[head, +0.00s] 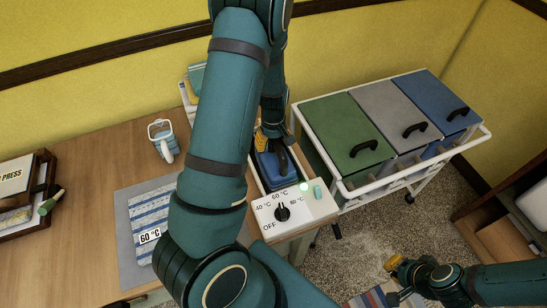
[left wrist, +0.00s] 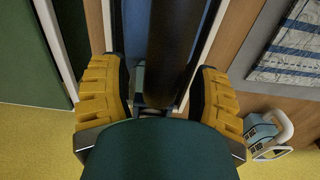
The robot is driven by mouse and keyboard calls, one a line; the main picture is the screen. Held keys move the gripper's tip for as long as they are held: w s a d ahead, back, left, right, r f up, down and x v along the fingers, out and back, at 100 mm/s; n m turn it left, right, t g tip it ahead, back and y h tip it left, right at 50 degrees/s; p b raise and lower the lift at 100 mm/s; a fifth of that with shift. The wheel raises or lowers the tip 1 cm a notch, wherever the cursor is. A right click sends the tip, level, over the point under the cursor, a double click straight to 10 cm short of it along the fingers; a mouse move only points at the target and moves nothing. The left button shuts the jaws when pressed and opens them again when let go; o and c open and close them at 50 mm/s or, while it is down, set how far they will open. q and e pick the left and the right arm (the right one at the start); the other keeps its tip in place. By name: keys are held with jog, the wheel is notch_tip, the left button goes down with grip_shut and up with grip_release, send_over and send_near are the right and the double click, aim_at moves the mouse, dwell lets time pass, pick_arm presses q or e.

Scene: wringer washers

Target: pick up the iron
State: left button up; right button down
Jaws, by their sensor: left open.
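The iron (head: 275,168) is blue with a dark handle and sits in the white-edged bay behind the dial panel. Its dark handle (left wrist: 178,45) and some blue body also show in the left wrist view. My left gripper (head: 262,138) is at the far end of the iron. In the left wrist view its yellow-padded fingers (left wrist: 158,80) are apart, with the handle between them and a gap on either side. My forearm hides part of the iron's surroundings. My right gripper (head: 393,275) is low at the right, away from the iron; only one yellow pad shows clearly.
A dial panel (head: 285,211) adjoins the iron's bay, with a lit green lamp. A striped cloth (head: 152,215) tagged 60 °C lies left on a grey mat. A trolley with green, grey and blue lids (head: 392,115) stands right.

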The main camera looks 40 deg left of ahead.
pick_arm(q)
grip_shut()
jog(key=shift+r, duration=0.1)
jog(key=shift+w+r, duration=0.15)
jog(key=shift+r, duration=0.5)
notch_tip(320, 180, up, 8)
jog(key=shift+r+p, duration=0.1)
jog(key=shift+p, duration=0.55)
notch_tip(320, 180, up, 8)
jog(key=p, duration=0.1)
jog(key=shift+r, duration=0.25)
dwell(0.8)
